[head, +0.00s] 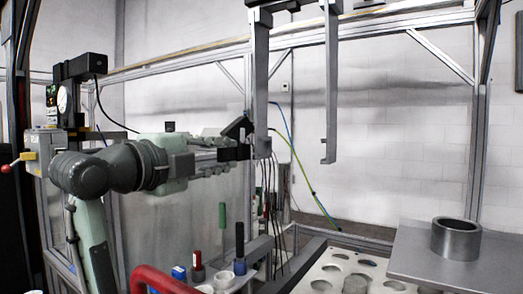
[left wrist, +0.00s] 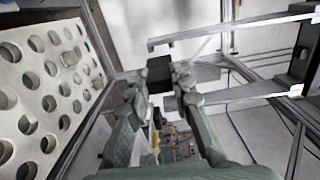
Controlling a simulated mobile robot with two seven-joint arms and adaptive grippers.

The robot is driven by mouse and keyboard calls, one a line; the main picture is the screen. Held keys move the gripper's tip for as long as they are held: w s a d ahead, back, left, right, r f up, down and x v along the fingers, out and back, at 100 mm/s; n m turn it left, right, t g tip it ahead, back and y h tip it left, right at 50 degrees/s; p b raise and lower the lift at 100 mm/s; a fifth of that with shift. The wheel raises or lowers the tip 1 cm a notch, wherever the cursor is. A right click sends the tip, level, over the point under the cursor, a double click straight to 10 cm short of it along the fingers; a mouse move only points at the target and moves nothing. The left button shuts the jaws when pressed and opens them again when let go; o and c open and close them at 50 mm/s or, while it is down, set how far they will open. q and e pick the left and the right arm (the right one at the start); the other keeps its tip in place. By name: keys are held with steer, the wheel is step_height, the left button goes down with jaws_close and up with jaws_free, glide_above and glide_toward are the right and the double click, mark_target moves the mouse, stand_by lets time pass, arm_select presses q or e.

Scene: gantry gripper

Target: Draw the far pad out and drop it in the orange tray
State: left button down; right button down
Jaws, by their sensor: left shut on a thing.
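The gantry gripper hangs from the top of the head view, with a left finger (head: 258,80) and a right finger (head: 332,85) apart. My left gripper (head: 222,152) is beside the left finger's lower end. It is shut on a black pad (head: 235,154); the left wrist view shows the pad (left wrist: 160,73) between my fingertips. From the head view I cannot tell whether the pad touches the gantry finger. Another tilted dark piece (head: 238,127) is just above. I see no orange tray in either view. My right gripper is out of view.
Upright tools with green (head: 222,216) and dark (head: 240,240) handles stand below my gripper, with hanging cables (head: 270,195) beside them. A plate with round holes (head: 325,262) and a metal ring (head: 456,238) on a grey shelf (head: 410,250) are at the right.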

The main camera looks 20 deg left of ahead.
mark_target(220, 155)
arm_select(q)
steer(key=shift+s+a, duration=0.15)
steer(key=shift+s, duration=0.8)
steer(key=shift+s+a+f+b, duration=0.15)
steer(key=shift+s+f+b, duration=0.05)
steer(key=shift+s+b, duration=0.55)
steer(key=shift+s+r+b, duration=0.1)
steer(key=shift+s+b, duration=0.3)
steer(key=shift+s, duration=0.3)
steer(key=shift+s+r, duration=0.1)
steer(key=shift+s, duration=0.1)
